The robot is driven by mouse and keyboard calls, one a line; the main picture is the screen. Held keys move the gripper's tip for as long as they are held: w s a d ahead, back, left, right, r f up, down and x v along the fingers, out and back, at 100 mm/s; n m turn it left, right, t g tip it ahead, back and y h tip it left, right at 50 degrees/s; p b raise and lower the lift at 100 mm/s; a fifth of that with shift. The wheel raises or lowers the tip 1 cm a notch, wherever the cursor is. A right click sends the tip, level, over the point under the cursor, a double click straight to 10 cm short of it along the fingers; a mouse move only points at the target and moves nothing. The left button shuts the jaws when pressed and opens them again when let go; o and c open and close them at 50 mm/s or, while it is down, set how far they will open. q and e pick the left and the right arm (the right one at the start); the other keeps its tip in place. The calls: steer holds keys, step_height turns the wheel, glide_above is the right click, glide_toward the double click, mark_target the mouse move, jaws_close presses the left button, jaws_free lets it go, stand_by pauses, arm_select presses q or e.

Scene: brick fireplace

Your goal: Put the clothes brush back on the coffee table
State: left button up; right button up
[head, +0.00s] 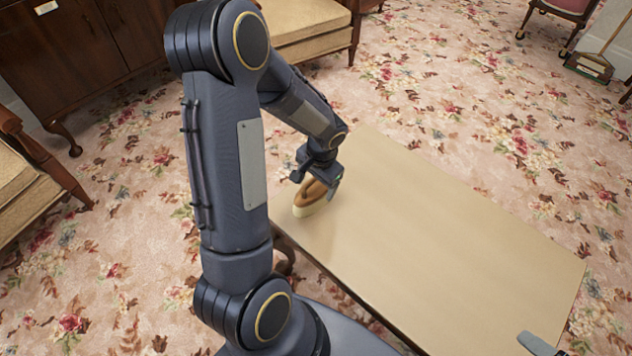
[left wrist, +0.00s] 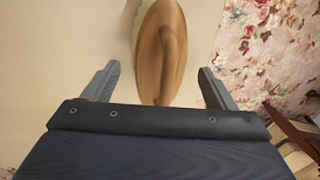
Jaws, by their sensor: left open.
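The clothes brush (head: 312,200) has a brown wooden back and pale bristles. It sits bristles down at the left end of the light wooden coffee table (head: 450,235), and I see no gap under it. In the left wrist view the brush (left wrist: 162,45) shows from above, with its near end between the two fingers. My left gripper (head: 317,183) is open just above the brush, one finger on each side, with gaps visible. A grey piece at the bottom right of the head view may be my right gripper's tip; its state is unclear.
The rest of the tabletop is bare. A wooden cabinet (head: 90,45) and a cushioned seat (head: 300,25) stand behind, and an armchair (head: 25,180) at the left. A dustpan (head: 590,67) lies at the far right. Floral carpet (head: 440,90) surrounds the table.

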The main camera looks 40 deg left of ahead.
mark_target(320, 191)
arm_select(q)
step_height(320, 191, up, 11)
steer(key=d+p, duration=0.1)
steer(key=p, duration=0.2)
steer(key=s+d+r+n+t+h, duration=0.1)
steer(key=s+d+r+t+h, duration=0.1)
steer(key=s+d+r, duration=0.3)
steer(key=s+d+r+n+t+h, duration=0.1)
steer(key=s+d+r+t+h, duration=0.2)
steer(key=s+d+r, duration=0.3)
steer(key=s, duration=0.5)
steer(key=shift+d+r+n, duration=0.25)
steer(key=shift+r+n, duration=0.05)
steer(key=shift+s+r, duration=0.1)
